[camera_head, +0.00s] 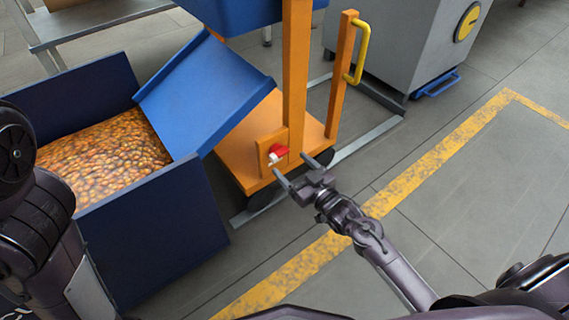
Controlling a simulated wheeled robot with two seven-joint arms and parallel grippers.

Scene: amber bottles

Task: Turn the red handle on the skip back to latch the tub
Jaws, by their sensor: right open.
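The red handle (279,151) sits on an orange plate on the orange post (296,75) of the skip, with a pale part just below it. The blue tub (204,88) of the skip is tilted, its lower end towards a dark blue bin (160,240). My right gripper (290,166) is open, its two fingers pointing at the orange plate, one on each side below the handle. I cannot tell whether a finger touches the handle. My left arm shows at the left edge, but its gripper is not in view.
The dark blue bin holds many small amber bottles (105,152). A yellow grip (358,50) is fixed to another orange post (340,75). A grey machine (400,45) stands behind. The floor at the right, with a yellow line (450,140), is clear.

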